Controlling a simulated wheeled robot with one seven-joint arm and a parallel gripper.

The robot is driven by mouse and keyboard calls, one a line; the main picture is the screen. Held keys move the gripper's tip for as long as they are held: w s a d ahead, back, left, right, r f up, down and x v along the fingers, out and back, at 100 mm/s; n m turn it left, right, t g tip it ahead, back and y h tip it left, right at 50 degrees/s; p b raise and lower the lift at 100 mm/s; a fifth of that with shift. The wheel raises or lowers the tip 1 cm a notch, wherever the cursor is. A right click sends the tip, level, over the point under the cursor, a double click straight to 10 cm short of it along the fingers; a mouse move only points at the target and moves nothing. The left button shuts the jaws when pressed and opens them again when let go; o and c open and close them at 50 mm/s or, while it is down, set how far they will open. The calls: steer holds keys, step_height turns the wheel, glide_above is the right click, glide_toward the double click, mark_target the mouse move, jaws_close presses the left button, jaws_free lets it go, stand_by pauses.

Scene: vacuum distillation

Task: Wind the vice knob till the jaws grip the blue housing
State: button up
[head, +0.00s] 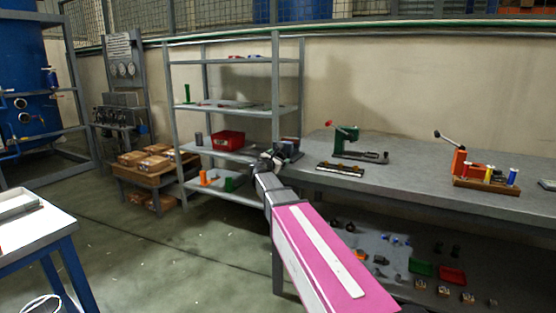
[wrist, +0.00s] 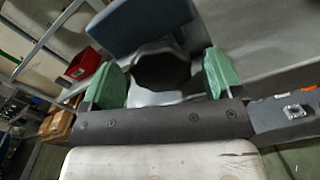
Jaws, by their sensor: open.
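The vice's black faceted knob (wrist: 160,76) sits between the two green finger pads of my gripper (wrist: 163,80) in the wrist view. The fingers are open, one on each side of the knob, with a visible gap on both sides. A blue-grey block (wrist: 135,25), which looks like the blue housing, lies just beyond the knob. The jaw faces are hidden, so I cannot tell whether they touch it. In the head view my gripper (head: 268,161) is at the bench's left end, beside the dark vice (head: 289,147), which is small and partly covered.
The bench (head: 405,181) also holds a green press (head: 347,144), a dark tray (head: 340,169) and an orange lever fixture (head: 460,165). A shelf rack (head: 174,125) with a red bin (head: 228,141) stands to the left.

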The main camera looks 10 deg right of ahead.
steer(key=v, duration=1)
steer(key=shift+s+a, duration=0.15)
steer(key=shift+s, duration=0.1)
